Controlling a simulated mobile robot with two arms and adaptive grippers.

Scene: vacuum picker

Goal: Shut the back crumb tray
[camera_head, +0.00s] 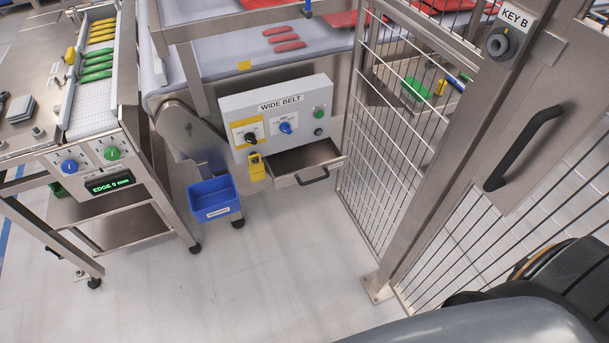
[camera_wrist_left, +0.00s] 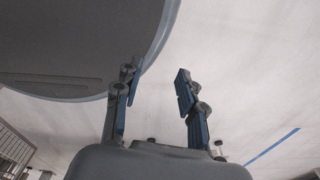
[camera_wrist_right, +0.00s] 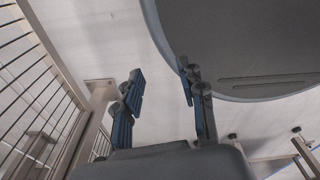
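A metal crumb tray (camera_head: 302,158) sits under the grey WIDE BELT control box (camera_head: 277,113) in the head view. It is pulled out: its inside shows in front of the box, and a dark bar handle (camera_head: 313,177) is on its front. Its rear part is hidden under the box. My left gripper (camera_wrist_left: 157,78) is open and empty in the left wrist view, over bare floor. My right gripper (camera_wrist_right: 160,74) is open and empty in the right wrist view. Neither gripper shows in the head view, and both are away from the tray.
A yellow tag (camera_head: 256,168) hangs by the tray's left end. A blue bin (camera_head: 214,200) stands left of the tray. A mesh fence (camera_head: 372,160) with a post and a black door handle (camera_head: 522,149) rises close on the right. The floor (camera_head: 270,265) before the tray is clear.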

